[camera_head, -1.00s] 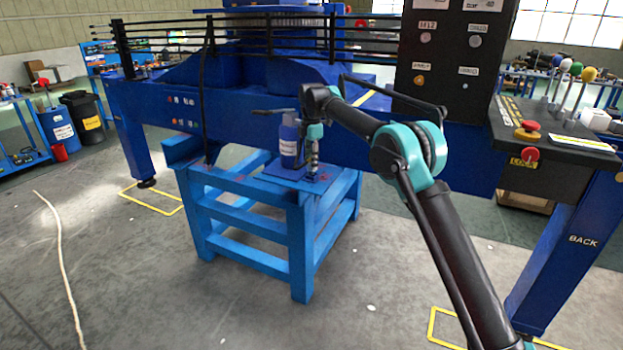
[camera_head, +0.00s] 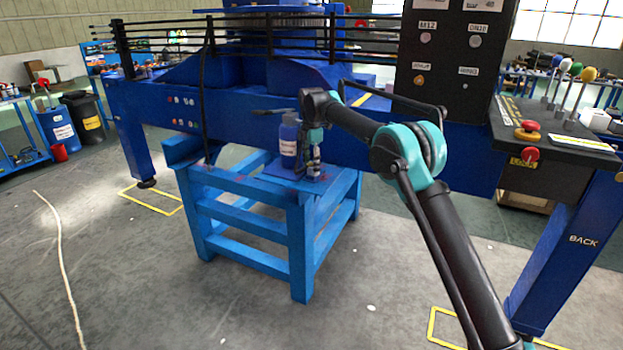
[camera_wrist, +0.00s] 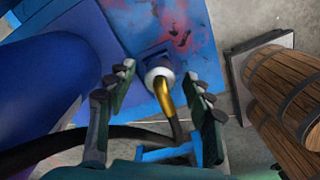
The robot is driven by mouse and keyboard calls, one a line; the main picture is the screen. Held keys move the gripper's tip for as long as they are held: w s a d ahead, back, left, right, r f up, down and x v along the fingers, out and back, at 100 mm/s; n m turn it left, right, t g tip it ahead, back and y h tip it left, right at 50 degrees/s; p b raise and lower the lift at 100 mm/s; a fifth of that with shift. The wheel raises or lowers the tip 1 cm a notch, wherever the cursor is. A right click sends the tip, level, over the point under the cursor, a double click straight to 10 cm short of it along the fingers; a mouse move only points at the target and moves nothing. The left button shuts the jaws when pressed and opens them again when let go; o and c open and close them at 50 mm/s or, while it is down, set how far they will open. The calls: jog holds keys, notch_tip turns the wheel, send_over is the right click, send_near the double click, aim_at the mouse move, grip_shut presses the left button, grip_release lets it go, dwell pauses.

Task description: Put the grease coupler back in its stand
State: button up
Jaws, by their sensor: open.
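The grease coupler (camera_wrist: 163,92), a brass bent tube with a white collar, sits between my fingers in the wrist view. Its collar end is at a dark blue holder (camera_wrist: 157,58), the stand, on the red-stained blue plate. It looks seated there, but the depth is hard to tell. A black hose (camera_wrist: 95,135) passes below the brass tube. My gripper (camera_wrist: 163,82) is open, with one finger on each side of the coupler and gaps visible. In the head view my gripper (camera_head: 314,165) points down at the blue table, beside a blue bottle-like pump (camera_head: 289,140); the coupler is hard to make out.
The blue table (camera_head: 250,190) stands under a large blue beam (camera_head: 250,118). The pump fills the wrist view's left side (camera_wrist: 45,90). Wooden barrels (camera_wrist: 285,85) show at its right. A black control panel (camera_head: 455,60) stands behind my arm. The floor in front is clear.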

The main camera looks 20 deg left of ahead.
jog(key=shift+r, duration=2.5)
notch_tip(320, 180, up, 6)
jog(key=shift+r, duration=0.7)
